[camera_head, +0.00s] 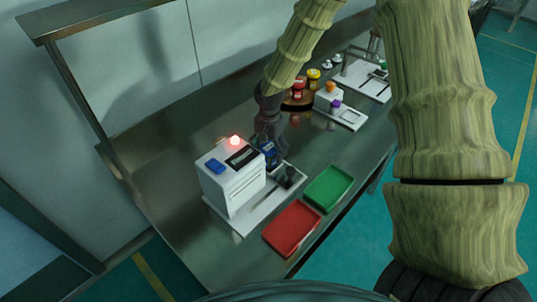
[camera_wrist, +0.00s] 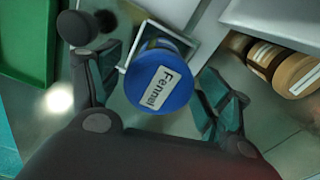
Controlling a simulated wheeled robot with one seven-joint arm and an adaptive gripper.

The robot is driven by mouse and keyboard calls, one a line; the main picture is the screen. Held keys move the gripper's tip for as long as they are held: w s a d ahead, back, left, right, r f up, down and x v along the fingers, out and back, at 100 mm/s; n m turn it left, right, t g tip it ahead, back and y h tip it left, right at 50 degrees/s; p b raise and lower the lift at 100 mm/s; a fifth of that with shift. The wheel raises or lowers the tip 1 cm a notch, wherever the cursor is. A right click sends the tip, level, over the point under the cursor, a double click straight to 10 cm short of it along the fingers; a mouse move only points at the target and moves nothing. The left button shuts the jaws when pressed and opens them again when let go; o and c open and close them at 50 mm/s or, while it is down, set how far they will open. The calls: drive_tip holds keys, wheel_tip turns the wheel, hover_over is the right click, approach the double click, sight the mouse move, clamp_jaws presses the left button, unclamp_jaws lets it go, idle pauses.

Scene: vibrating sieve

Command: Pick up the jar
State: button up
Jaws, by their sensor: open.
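The jar (camera_wrist: 160,88) shows from above in the wrist view, with a round blue lid and a white label reading "Fennel". My gripper (camera_wrist: 162,90) is open, with one finger on either side of the jar and visible gaps between the fingers and the lid. In the head view my gripper (camera_head: 267,138) points down at the right rear of the white box-shaped machine. A blue patch of the jar (camera_head: 268,148) shows there beside the fingers; the rest of it is hidden.
The white machine (camera_head: 236,186) has a glowing red lamp and a blue button, and stands on a white base. A dark round knob (camera_head: 288,177) is close by. Green (camera_head: 328,187) and red (camera_head: 293,228) trays lie at the front edge.

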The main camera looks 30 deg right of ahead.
drive_tip(key=shift+f+p, duration=0.3)
drive_tip(key=shift+f, duration=1.15)
drive_tip(key=shift+s, duration=0.1)
drive_tip(key=c, duration=1.2)
drive_tip(key=shift+r, duration=0.15)
drive_tip(key=shift+c, duration=0.2)
